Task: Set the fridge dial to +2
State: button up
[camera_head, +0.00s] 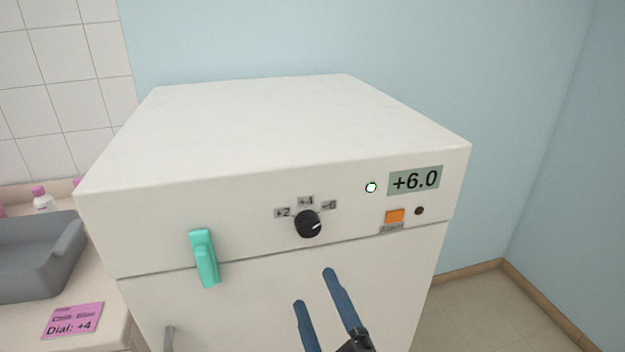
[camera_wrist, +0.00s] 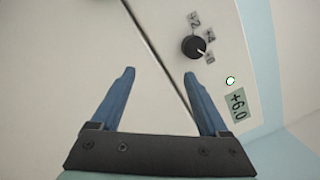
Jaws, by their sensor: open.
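The fridge (camera_head: 270,130) is a white box with a control panel along its upper front. Its black dial (camera_head: 308,224) has a white pointer line aimed right, toward the +6 label (camera_head: 329,205). The +2 label (camera_head: 283,212) is at the dial's upper left, and the +4 label (camera_head: 306,201) is above it. The display (camera_head: 414,180) reads +6.0. My gripper (camera_head: 314,287) is open and empty, its blue fingers below the dial and apart from it. In the wrist view the dial (camera_wrist: 194,46) is beyond the fingertips, above the right finger.
A teal handle (camera_head: 204,258) sticks out left of the dial. An orange button (camera_head: 394,216), a small dark knob (camera_head: 419,211) and a white-green lamp (camera_head: 371,187) are to the right. A pink note (camera_head: 72,321) reading "Dial: +4" and a grey tray (camera_head: 40,255) lie at left.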

aim_at(310, 231)
jog(key=s+d+r+m+h+p, duration=0.1)
jog(key=s+d+r+m+p, duration=0.2)
jog(key=s+r+m+p, duration=0.75)
jog(key=shift+m+g, duration=0.3)
jog(key=shift+m, duration=0.25)
jog(key=f+p+x, duration=0.1)
jog(key=p+x, duration=0.1)
jog(key=x, duration=0.3)
jog(key=f+p+x, duration=0.1)
jog(key=p+x, duration=0.2)
jog(key=x, duration=0.3)
jog(key=f+p+x, duration=0.2)
jog(key=p+x, duration=0.1)
jog(key=x, duration=0.3)
jog(key=shift+w+d, duration=0.35)
jog(key=shift+f, duration=0.1)
grip_shut()
